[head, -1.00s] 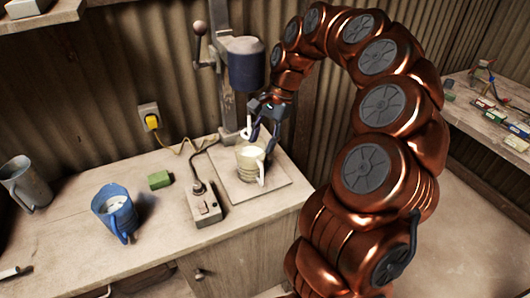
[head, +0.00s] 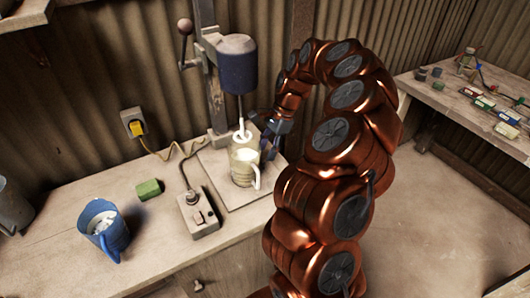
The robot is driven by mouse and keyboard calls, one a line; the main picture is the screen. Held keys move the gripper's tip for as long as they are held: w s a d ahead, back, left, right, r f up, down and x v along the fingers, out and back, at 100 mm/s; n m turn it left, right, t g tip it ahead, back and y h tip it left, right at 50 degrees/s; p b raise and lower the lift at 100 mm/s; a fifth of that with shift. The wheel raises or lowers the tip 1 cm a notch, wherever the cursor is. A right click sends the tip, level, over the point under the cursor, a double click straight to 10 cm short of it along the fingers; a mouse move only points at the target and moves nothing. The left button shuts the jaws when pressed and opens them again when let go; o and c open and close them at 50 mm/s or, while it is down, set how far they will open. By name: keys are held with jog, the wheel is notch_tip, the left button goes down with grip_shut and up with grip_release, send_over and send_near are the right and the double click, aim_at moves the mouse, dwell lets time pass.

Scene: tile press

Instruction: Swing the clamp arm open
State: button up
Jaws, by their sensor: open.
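A drill-press-like stand has a dark blue head (head: 237,68) on a grey column (head: 212,90). A thin pale rod with a white ring-like end (head: 242,136) hangs from the head over a clear mug (head: 244,164) with pale contents. The mug stands on a flat base plate (head: 217,178). My gripper (head: 266,136) is open and dark, just right of the rod and mug rim. My arm partly hides it, and I cannot tell whether it touches anything. I cannot make out for sure which part is the clamp arm.
A lever with a round knob (head: 184,27) sticks out left of the column. A switch box (head: 199,214), a green block (head: 148,189) and a blue jug (head: 103,229) stand on the bench (head: 60,262). A side table (head: 432,96) with small items is at right.

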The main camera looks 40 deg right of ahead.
jog(key=shift+p+x, duration=0.3)
jog(key=shift+x, duration=1.05)
jog(key=shift+d, duration=0.1)
grip_shut()
